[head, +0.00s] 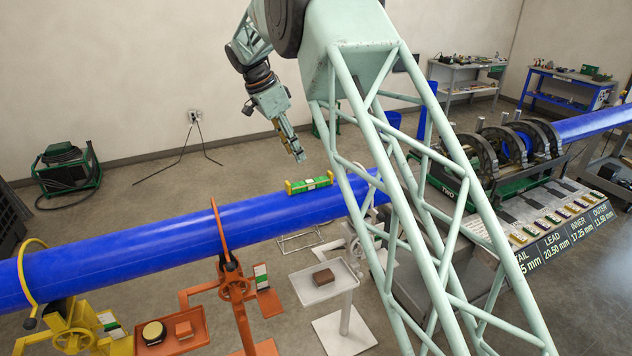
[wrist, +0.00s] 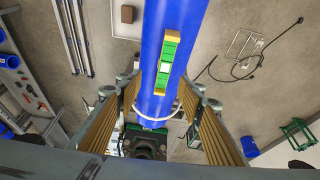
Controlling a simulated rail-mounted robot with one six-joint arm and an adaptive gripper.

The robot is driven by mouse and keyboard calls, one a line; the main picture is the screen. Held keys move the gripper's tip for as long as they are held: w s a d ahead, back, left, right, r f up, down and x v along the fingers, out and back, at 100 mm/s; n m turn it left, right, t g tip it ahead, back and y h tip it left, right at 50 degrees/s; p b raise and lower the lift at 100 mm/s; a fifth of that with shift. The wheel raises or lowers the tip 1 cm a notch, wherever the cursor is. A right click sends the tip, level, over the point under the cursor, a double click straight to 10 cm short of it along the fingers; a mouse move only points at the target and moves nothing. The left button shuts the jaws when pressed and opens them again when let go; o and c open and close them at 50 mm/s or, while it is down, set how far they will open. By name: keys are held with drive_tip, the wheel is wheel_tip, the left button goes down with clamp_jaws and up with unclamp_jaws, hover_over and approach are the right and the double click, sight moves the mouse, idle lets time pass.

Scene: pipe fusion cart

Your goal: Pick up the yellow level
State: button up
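The level (head: 310,185) is a small bar with yellow ends, a green body and a pale middle. It lies on top of the long blue pipe (head: 150,237). In the wrist view the level (wrist: 167,66) lies slightly tilted along the pipe (wrist: 172,15), beyond the fingertips. My gripper (head: 299,157) hangs above and a little left of the level, apart from it. In the wrist view my gripper (wrist: 160,88) is open, with a finger on each side of the pipe and nothing between the pads.
An orange stand (head: 228,262) and a yellow stand (head: 75,335) are at the pipe on the left. A grey stand (head: 322,284) bears a brown block (head: 323,277). The fusion machine (head: 510,150) is at right.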

drive_tip(key=shift+w+a+f+m, duration=0.25)
drive_tip(key=shift+w+f+m, duration=0.05)
drive_tip(key=shift+w+f, duration=0.35)
drive_tip(key=p, duration=0.1)
hover_over(309, 182)
drive_tip(key=s+a, duration=0.1)
drive_tip(key=a, duration=0.1)
drive_tip(key=shift+s+f, duration=0.2)
drive_tip(key=shift+f, duration=3.75)
drive_tip(key=shift+f, duration=0.1)
drive_tip(key=shift+p+x, duration=0.75)
drive_tip(key=shift+x, duration=1.75)
drive_tip(key=c, duration=1.1)
